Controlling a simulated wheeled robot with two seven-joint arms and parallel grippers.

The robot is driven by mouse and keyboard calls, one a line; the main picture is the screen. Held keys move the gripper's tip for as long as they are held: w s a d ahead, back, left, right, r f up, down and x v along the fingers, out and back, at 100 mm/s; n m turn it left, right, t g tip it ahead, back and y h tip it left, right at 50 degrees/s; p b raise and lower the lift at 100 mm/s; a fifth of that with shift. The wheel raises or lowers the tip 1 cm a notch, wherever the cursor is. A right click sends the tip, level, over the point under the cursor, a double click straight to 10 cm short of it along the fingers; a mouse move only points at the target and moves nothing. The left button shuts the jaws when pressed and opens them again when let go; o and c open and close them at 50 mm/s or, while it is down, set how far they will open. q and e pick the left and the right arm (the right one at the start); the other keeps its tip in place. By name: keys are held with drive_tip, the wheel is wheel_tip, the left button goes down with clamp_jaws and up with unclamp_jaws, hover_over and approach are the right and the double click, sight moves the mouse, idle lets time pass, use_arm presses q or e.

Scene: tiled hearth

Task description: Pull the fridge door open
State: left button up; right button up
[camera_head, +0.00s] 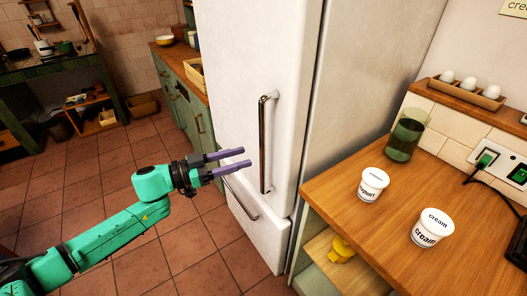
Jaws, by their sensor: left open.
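The white fridge door (238,75) stands upright in the middle of the head view and looks shut. Its vertical metal handle (265,145) runs along the right part of the door. A lower white drawer front (262,235) with a slanted bar handle sits below the door. My left gripper (243,160) reaches in from the left. Its two purple fingers are apart and empty, pointing right toward the handle. The fingertips end just left of the handle in the picture; I cannot tell the gap in depth. My right gripper is not in view.
A wooden counter (400,240) on the right holds a yoghurt tub (372,184), a cream tub (432,228) and a green glass (405,138). A green cabinet (180,95) stands left of the fridge. The tiled floor (90,190) is open at left.

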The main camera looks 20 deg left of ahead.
use_arm(q)
drive_tip(key=p+x, duration=0.1)
drive_tip(key=x, duration=0.6)
drive_tip(key=shift+w, duration=0.25)
clamp_jaws()
idle(1.0)
